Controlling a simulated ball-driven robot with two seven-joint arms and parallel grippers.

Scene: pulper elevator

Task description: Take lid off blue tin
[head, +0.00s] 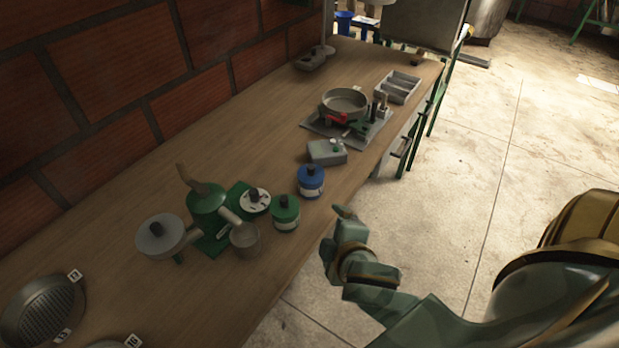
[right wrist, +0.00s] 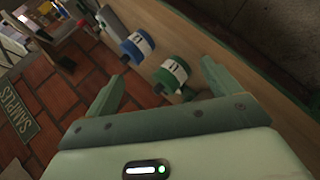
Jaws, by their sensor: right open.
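The blue tin (head: 311,184) stands upright on the wooden bench near its front edge, with a white label and a dark knob on its lid. The lid looks seated on it. In the right wrist view the blue tin (right wrist: 136,48) lies beyond the fingers, left of the green tin (right wrist: 171,75). My right gripper (head: 336,230) is open and empty, beside the bench's front edge, nearer to me than the blue tin and apart from it. Its two fingers (right wrist: 162,69) show spread in the wrist view. My left gripper is not in view.
The green tin (head: 285,214) stands close to the blue tin. A grey box (head: 327,151) stands just behind it. A green hand-cranked machine (head: 206,212), a metal cup (head: 245,240) and a pan (head: 345,102) on a stand are also on the bench (head: 120,235). The rear bench middle is clear.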

